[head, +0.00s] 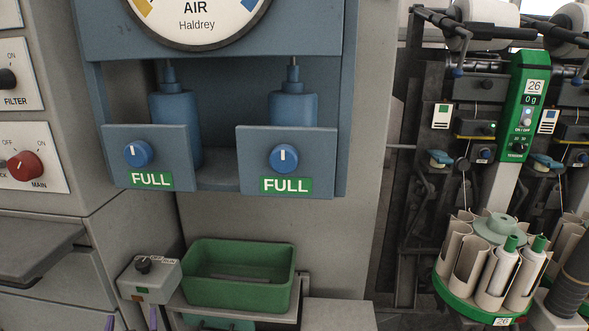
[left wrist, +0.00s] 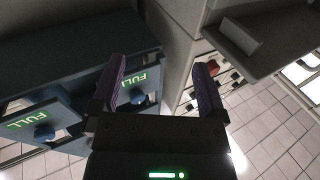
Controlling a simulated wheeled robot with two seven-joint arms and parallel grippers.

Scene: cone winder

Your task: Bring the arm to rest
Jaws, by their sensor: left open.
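My left gripper (left wrist: 159,90) is open, with its two purple fingers spread and nothing between them. In the head view only the purple fingertips of my left gripper (head: 132,321) show at the bottom edge, below the small grey switch box (head: 155,283). The rest of my left arm is out of that view. My right gripper is in neither view.
A blue air cabinet (head: 217,183) carries two FULL panels with blue knobs. A green bin (head: 240,293) stands on a grey shelf beside the switch box. A grey ledge (head: 35,250) juts out at left. The winder's green carousel (head: 462,298) holds several tubes at right.

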